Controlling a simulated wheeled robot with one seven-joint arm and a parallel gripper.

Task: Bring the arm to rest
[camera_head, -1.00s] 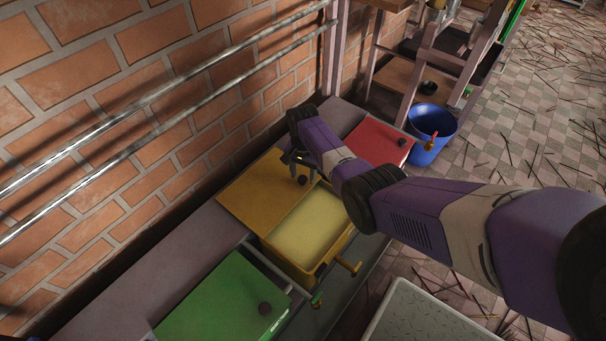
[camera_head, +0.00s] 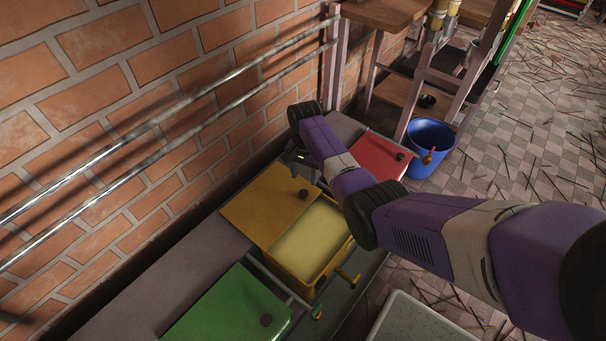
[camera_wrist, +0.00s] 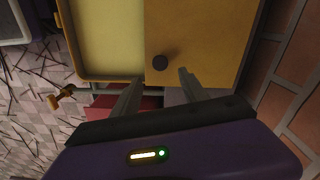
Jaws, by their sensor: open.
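My gripper (camera_wrist: 157,90) shows in the wrist view with its two fingers spread apart and nothing between them. It hangs over the yellow bin's lid, with the dark round knob (camera_wrist: 160,62) just beyond the fingertips, apart from them as far as I can tell. In the head view my gripper (camera_head: 303,160) is small and partly hidden by my purple arm, which reaches in from the right. The yellow lid (camera_head: 262,212) covers the wall-side part of the yellow bin (camera_head: 290,265), whose open part shows a pale yellow filling (camera_head: 312,236).
A green-lidded bin (camera_head: 225,310) stands nearer and a red-lidded bin (camera_head: 375,152) farther along the brick wall. Metal rails (camera_head: 190,130) run along the wall. A blue bucket (camera_head: 430,148) stands by a wooden rack (camera_head: 405,90). A grey textured top (camera_head: 412,322) is at the bottom. Sticks litter the floor.

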